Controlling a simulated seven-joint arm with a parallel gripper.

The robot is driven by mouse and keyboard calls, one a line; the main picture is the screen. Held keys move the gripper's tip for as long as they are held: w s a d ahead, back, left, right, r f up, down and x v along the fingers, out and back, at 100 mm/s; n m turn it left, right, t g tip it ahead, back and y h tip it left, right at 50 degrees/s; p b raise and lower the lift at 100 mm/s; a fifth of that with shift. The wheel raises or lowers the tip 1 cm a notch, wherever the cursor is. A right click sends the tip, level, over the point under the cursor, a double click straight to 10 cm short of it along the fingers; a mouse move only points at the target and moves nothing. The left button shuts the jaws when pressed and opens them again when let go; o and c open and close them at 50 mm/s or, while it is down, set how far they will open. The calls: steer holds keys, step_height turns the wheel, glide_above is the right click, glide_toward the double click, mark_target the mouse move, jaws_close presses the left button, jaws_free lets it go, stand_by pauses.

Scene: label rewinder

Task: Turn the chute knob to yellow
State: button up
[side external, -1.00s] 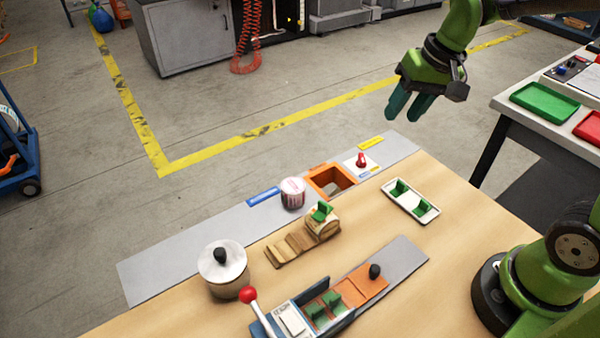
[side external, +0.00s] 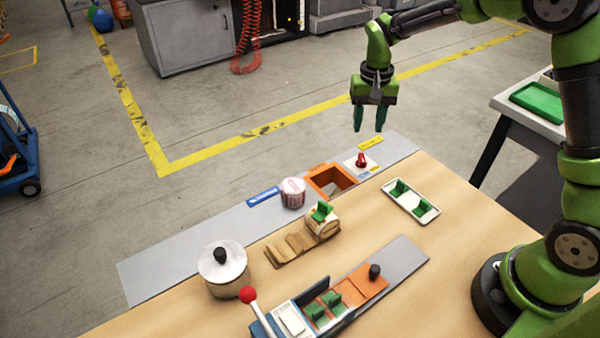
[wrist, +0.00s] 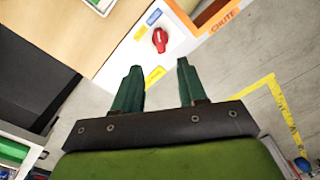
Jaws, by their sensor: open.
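The red chute knob (side external: 361,159) stands on a white plate on the grey strip, beside the orange-framed chute opening (side external: 331,180). In the wrist view the knob (wrist: 160,40) is ahead of the fingertips, between a blue label (wrist: 153,17) and a yellow label (wrist: 154,76). My gripper (side external: 370,130) is open, pointing down above and a little beyond the knob. Its green fingers (wrist: 158,68) are apart and empty.
A pink-white roll (side external: 292,192) stands left of the chute. A wooden stand (side external: 290,248), a lidded pot (side external: 222,270), a tray with green pieces (side external: 411,202) and a red-handled lever device (side external: 320,305) occupy the table. The bench is clear right of the tray.

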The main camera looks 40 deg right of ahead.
mark_target(362, 157)
step_height(362, 157, down, 10)
steer(key=shift+r, duration=0.1)
stand_by(0.4)
jaws_close()
